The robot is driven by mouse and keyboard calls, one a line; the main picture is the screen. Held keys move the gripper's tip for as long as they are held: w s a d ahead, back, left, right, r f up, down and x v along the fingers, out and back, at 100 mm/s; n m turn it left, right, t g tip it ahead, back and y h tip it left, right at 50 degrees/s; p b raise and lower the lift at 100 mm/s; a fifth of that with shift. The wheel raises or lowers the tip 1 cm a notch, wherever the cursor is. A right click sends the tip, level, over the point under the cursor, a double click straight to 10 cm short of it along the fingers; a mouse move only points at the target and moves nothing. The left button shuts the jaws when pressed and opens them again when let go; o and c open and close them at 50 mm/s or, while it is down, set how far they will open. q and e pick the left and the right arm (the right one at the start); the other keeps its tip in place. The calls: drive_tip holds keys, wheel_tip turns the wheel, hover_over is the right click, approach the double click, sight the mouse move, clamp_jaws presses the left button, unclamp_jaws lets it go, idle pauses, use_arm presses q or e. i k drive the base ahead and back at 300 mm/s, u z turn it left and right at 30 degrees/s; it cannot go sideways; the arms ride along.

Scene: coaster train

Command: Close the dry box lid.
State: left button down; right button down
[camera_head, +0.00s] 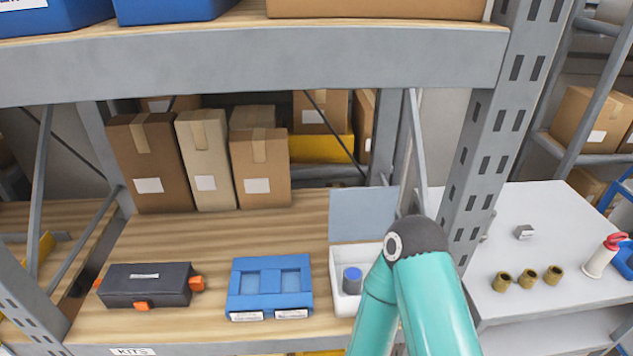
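A white box (345,302), which looks like the dry box, stands on the wooden shelf at the right end. Its grey-blue lid (362,213) is open and stands upright at the back of the box. A small jar with a blue top (352,280) sits inside the box. My teal arm covers the right part of the box, so its right side and part of the lid's lower right edge are hidden. Neither of my grippers shows in the head view.
On the same shelf are a blue case (270,284) and a dark case with orange latches (146,286). Cardboard boxes (205,160) stand behind. A grey upright (480,130) rises to the right. A side table (535,235) holds brass cylinders (527,277).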

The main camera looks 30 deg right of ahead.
sight(361, 212)
drive_tip(key=z, duration=1)
drive_tip(key=i, duration=0.1)
drive_tip(key=u, duration=1.95)
drive_tip(key=k, duration=1.55)
drive_tip(key=z, duration=1.25)
drive_tip(key=i, duration=1)
drive_tip(key=z, duration=0.4)
